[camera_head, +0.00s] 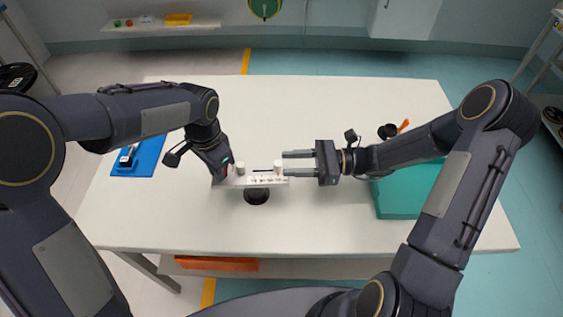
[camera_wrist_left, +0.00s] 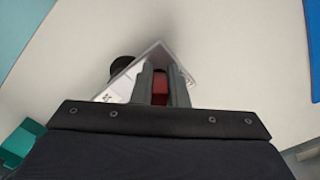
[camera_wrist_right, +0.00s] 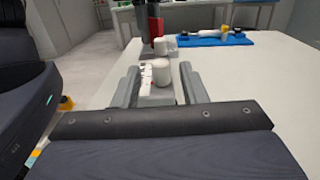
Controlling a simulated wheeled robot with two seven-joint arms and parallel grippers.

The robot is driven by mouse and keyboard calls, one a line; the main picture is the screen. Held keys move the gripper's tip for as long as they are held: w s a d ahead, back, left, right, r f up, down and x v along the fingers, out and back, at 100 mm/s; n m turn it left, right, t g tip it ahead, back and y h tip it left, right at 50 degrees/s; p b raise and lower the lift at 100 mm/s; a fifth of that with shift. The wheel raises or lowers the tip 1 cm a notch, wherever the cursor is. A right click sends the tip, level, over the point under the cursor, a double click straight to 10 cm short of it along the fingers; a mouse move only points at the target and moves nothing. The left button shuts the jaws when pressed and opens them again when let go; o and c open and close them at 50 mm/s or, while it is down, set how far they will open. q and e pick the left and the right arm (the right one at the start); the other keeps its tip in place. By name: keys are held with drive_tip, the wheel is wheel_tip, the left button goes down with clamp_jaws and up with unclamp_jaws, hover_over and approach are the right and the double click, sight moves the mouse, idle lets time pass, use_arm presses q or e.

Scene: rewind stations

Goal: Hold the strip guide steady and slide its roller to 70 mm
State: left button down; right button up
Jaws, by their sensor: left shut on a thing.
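The strip guide (camera_head: 262,181) is a narrow pale plate with dark marks and a slot, above a round black base (camera_head: 256,196). A white cylinder (camera_head: 278,166) stands at its right end and another (camera_head: 240,168) near its left end; I cannot tell for sure which is the roller. My left gripper (camera_head: 224,172) is shut on the guide's red block (camera_wrist_left: 160,88) at the left end. My right gripper (camera_head: 284,162) is open, its fingers level. In the right wrist view the nearer white cylinder (camera_wrist_right: 161,71) stands between the fingertips, with gaps visible beside it.
A blue tray (camera_head: 142,158) with a white and black item lies at the left of the white table (camera_head: 330,225). A teal mat or box (camera_head: 405,195) lies right, under my right arm. An orange and black item (camera_head: 395,129) is behind that arm. The table's back middle is clear.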

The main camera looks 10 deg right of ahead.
drive_tip(key=s+d, duration=0.1)
drive_tip(key=d, duration=0.7)
drive_tip(key=shift+s+d, duration=0.15)
drive_tip(key=shift+d, duration=0.05)
use_arm(q)
drive_tip(key=c, duration=1.3)
unclamp_jaws()
drive_tip(key=shift+c, duration=0.2)
drive_tip(key=shift+r, duration=0.15)
